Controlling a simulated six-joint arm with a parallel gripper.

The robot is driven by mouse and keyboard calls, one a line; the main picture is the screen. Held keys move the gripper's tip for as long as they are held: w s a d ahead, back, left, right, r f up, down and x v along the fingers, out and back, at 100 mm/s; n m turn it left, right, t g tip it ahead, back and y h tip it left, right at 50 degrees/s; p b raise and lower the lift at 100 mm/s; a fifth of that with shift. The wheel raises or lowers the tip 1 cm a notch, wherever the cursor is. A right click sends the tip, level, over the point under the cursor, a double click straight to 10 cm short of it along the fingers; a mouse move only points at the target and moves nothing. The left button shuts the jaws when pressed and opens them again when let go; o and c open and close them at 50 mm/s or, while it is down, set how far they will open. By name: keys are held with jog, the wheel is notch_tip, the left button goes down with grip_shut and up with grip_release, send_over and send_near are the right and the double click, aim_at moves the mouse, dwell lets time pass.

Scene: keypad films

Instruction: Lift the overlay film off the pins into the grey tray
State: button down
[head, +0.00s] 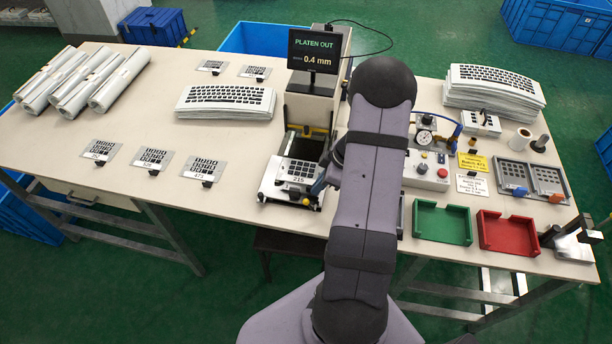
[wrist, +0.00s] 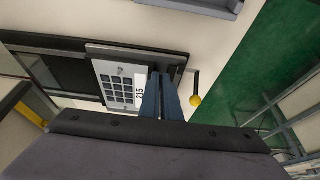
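The overlay film (head: 299,167), a pale sheet with dark key squares marked 215, lies flat on the platen at the press front. It also shows in the wrist view (wrist: 112,72). The pins cannot be made out. My gripper (head: 319,187) is low at the film's right front side. In the wrist view its blue fingers (wrist: 160,76) are close together beside the 215 mark; whether they grip the film's edge is unclear. The grey tray (head: 402,216) is mostly hidden behind my arm; a grey rim (wrist: 205,8) shows at the top of the wrist view.
The press display (head: 315,51) reads PLATEN OUT, 0.4 mm. A yellow-knobbed lever (wrist: 195,100) stands close to my fingers. Green (head: 441,222) and red (head: 507,233) trays are right of my arm. Several other films lie at left, with bare table between.

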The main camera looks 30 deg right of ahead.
jog(key=shift+r, duration=0.15)
notch_tip(320, 180, up, 10)
jog(key=b, duration=0.2)
jog(key=shift+b, duration=0.4)
jog(key=shift+a, duration=0.1)
